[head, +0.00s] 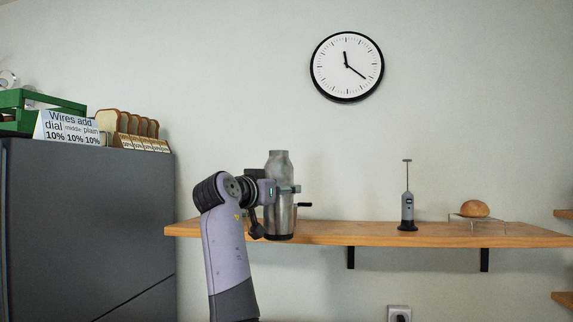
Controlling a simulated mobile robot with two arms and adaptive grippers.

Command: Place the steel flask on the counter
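The steel flask (279,217) is upright near the left end of the wooden shelf, with a greyish upper part and a shiny lower body. My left gripper (283,190) is at its middle from the left, with finger parts showing on both sides of it, and looks shut on it. The flask's base overlaps the shelf's front edge in the picture; I cannot tell whether it touches the shelf. My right gripper is not in view.
A milk frother (407,211) stands further right, then a bun (474,208) on a wire rack (488,220). The shelf is clear between handle and frother. A grey fridge (90,230) stands left.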

